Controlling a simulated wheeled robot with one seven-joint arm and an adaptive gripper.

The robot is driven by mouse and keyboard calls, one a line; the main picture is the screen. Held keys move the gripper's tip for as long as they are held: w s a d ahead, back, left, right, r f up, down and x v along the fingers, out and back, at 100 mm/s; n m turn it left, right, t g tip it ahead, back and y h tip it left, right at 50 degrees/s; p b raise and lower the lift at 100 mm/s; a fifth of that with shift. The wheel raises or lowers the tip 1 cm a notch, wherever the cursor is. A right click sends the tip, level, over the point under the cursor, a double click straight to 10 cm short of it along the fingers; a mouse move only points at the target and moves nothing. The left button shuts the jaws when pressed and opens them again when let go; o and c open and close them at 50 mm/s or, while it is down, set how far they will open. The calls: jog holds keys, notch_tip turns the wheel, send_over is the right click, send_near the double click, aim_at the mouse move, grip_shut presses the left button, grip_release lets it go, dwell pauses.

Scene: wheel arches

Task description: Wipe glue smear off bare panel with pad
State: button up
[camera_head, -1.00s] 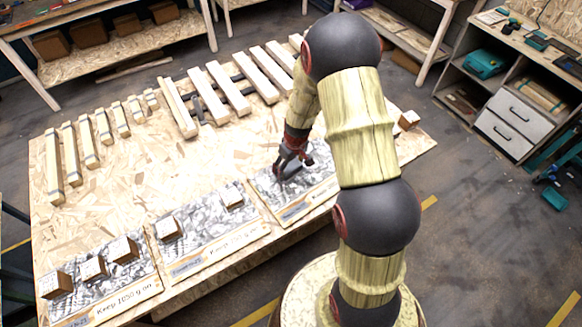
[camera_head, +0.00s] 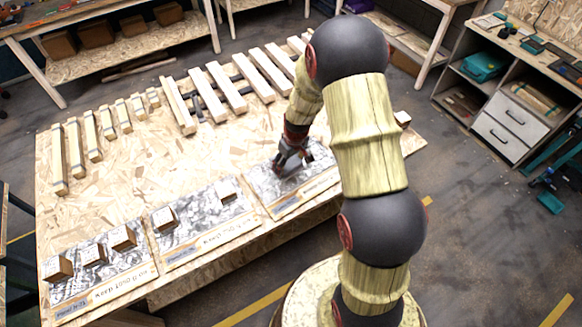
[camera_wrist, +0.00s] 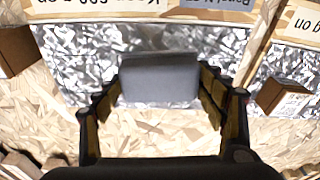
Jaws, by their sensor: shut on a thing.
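The bare panel (camera_head: 262,188) is a silvery, crinkled sheet with a paper label strip along its near edge. It is the right one of three such panels and also fills the upper wrist view (camera_wrist: 80,50). My gripper (camera_head: 290,162) is low over it. In the wrist view my gripper (camera_wrist: 160,95) is shut on a flat grey pad (camera_wrist: 160,82), its fingers at the pad's two sides. The pad lies over the panel's edge nearest the bare board; I cannot tell whether it touches. I cannot make out the glue smear; the pad and gripper hide part of the panel.
The middle panel (camera_head: 190,232) and left panel (camera_head: 85,285) carry small brown blocks. One block (camera_wrist: 283,95) stands near the pad's right. Another block (camera_wrist: 14,50) is at the left. Wooden slats (camera_head: 215,90) line the board's back. Bare board (camera_head: 180,165) lies between.

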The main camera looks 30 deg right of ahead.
jog(key=shift+r+p, duration=1)
jog(key=shift+r, duration=0.95)
